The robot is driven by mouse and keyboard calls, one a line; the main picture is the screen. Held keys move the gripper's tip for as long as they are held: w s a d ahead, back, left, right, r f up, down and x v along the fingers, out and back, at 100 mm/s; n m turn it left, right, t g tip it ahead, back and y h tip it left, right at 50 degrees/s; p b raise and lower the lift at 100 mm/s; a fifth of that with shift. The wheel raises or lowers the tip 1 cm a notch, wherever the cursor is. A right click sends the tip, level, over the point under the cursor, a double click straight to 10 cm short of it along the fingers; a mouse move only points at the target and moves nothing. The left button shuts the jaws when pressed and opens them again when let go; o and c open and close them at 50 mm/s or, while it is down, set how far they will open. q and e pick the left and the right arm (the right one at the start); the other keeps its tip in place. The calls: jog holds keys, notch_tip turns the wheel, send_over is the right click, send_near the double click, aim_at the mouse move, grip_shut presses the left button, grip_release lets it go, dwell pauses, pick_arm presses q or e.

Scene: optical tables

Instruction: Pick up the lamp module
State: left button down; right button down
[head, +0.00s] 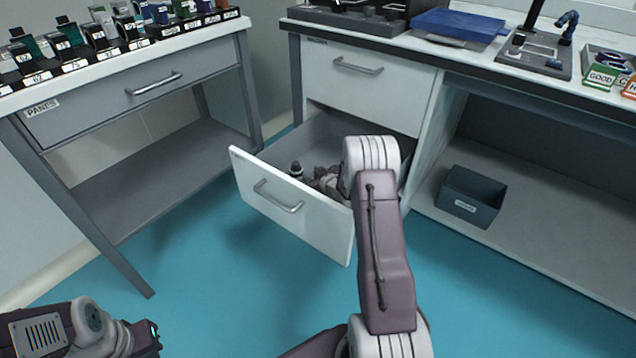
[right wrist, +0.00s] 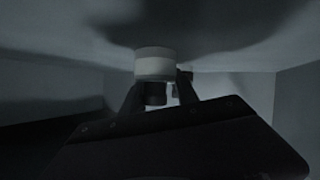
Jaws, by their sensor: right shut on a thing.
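The lamp module is a small cylinder with a pale band and a dark part, seen between the fingers in the right wrist view (right wrist: 155,66). In the head view the lamp module (head: 296,169) shows as a small dark upright piece inside the open drawer (head: 291,204). My right gripper (head: 314,181) reaches into the drawer and is shut on the module. My forearm hides part of the gripper and drawer. Whether the module touches the drawer floor is unclear. My left gripper (head: 148,338) is at the lower left, its fingers not clearly visible, far from the drawer.
The drawer front stands out from the right-hand bench (head: 420,46). A closed drawer (head: 362,80) is above it. A dark bin (head: 472,196) sits on the low shelf at right. The left table (head: 140,85) carries several labelled items. Blue floor between is clear.

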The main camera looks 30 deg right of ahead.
notch_tip(320, 180, up, 28)
jog(key=p, duration=1.7)
jog(key=shift+f, duration=0.15)
